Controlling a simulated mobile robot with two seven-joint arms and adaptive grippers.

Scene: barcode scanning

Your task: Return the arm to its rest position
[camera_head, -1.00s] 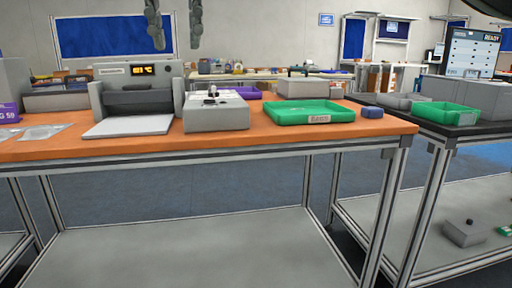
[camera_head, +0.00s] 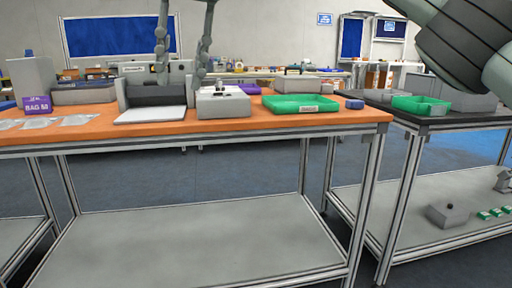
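My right gripper (camera_head: 179,82) hangs down from the top edge, left of the middle of the head view. Its two grey fingers are spread apart with nothing between them. They appear in front of the grey machine (camera_head: 156,96) on the orange table, with the tips overlapping its upper part. A thick dark grey link of my arm (camera_head: 463,45) fills the upper right corner. The palm above the fingers is cut off by the top edge. My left gripper does not show.
A black-topped table (camera_head: 465,117) with a green bin (camera_head: 420,104) stands right. Open floor shows behind the tables.

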